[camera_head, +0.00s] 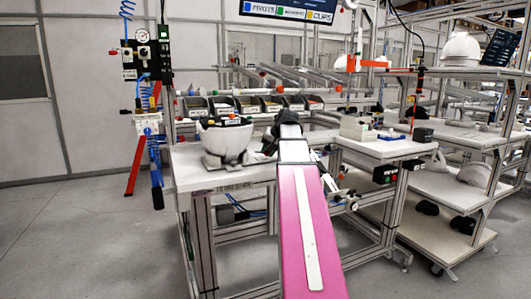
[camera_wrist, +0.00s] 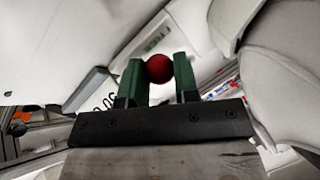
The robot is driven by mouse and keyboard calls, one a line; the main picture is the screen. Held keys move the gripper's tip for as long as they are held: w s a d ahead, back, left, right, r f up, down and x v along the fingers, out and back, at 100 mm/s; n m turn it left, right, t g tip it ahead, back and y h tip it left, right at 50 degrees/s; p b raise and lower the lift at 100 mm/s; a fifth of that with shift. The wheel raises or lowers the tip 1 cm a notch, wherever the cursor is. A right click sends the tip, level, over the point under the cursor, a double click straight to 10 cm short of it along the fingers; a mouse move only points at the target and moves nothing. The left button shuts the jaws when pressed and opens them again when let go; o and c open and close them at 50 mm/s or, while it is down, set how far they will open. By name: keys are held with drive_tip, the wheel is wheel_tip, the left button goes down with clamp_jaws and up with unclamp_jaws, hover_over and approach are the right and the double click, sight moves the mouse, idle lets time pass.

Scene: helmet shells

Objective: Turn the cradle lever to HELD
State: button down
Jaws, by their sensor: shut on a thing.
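The white helmet shell (camera_head: 225,138) sits open side up in its grey cradle (camera_head: 228,162) on the left part of the workbench. My gripper (camera_head: 284,130) is just right of the cradle, low over the bench and partly hidden by my pink arm. In the wrist view, the green fingers of my gripper (camera_wrist: 159,82) are shut on a red ball knob (camera_wrist: 159,67), which I take as the end of the cradle lever. The lever's shaft is hidden. A white label (camera_wrist: 155,38) beyond the knob reads FREE, tilted. Another dark marking on the left is cut off and partly hidden.
Pale curved surfaces crowd both sides of my gripper in the wrist view. Several parts bins (camera_head: 250,104) line the back of the workbench (camera_head: 225,180). A cream box (camera_head: 358,128) stands on the right table. A shelf rack (camera_head: 455,185) stands at the far right.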

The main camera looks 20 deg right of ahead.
drive_tip(key=shift+w+d+n+y, duration=0.2)
drive_tip(key=shift+d+n+y, duration=0.15)
drive_tip(key=shift+n, duration=0.25)
drive_tip(key=shift+d+g, duration=0.1)
drive_tip(key=shift+g, duration=0.2)
drive_tip(key=c, duration=0.9)
unclamp_jaws()
drive_tip(key=shift+o, duration=0.2)
drive_tip(key=v, duration=1)
drive_tip(key=shift+s+r, duration=0.2)
drive_tip(key=shift+r, duration=0.05)
